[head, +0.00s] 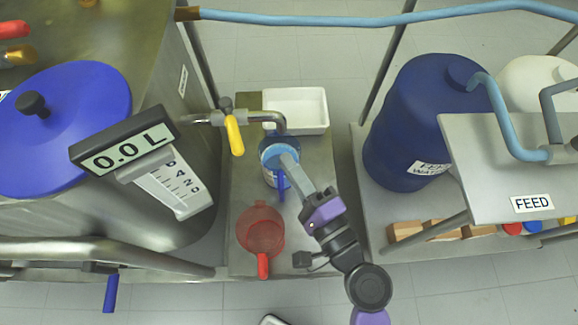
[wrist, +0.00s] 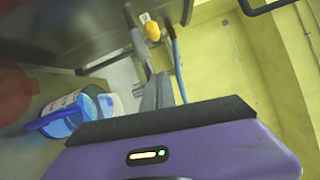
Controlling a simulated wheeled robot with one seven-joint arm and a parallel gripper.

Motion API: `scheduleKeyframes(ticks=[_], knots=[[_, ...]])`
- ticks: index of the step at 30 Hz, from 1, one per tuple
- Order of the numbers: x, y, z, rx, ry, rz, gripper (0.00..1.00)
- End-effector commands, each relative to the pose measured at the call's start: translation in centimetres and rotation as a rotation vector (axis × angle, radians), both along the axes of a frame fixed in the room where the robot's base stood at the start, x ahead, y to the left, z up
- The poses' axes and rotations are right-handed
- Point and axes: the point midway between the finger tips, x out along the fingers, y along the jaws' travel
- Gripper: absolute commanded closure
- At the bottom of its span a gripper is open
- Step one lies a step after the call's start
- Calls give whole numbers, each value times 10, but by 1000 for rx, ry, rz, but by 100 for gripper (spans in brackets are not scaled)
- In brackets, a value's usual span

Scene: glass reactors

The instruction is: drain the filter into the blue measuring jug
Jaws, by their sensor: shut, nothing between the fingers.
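The blue measuring jug (head: 267,154) stands on the steel stand under the drain spout (head: 279,122), its blue handle toward the front. It also shows in the wrist view (wrist: 65,118), at the lower left. The drain valve has a yellow lever (head: 234,137); the lever shows in the wrist view (wrist: 152,31). A display on the steel vessel at the left reads 0.0 L (head: 125,147). My gripper (head: 288,160) is shut and empty, its fingertips over the jug's right side in the head view. I cannot tell whether they touch the jug. The liquid level in it is unclear.
A red jug (head: 261,232) stands in front of the blue one, and a white tray (head: 296,110) behind it. A blue drum (head: 405,125) and the FEED table (head: 500,165) stand at the right. A blue-lidded vessel (head: 70,120) fills the left.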

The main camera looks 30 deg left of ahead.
Motion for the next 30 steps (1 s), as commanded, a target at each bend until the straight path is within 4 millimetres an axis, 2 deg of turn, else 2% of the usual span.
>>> scheduleKeyframes(ticks=[3, 10, 15, 21, 30], knots=[[12, 22, 3, 1, -3, 3, 100], [35, 60, 4, 1, -2, 1, 100], [16, 77, 8, -1, 0, 2, 100], [7, 85, 9, -1, 0, -1, 100], [6, 86, 9, -2, 0, -2, 100]])
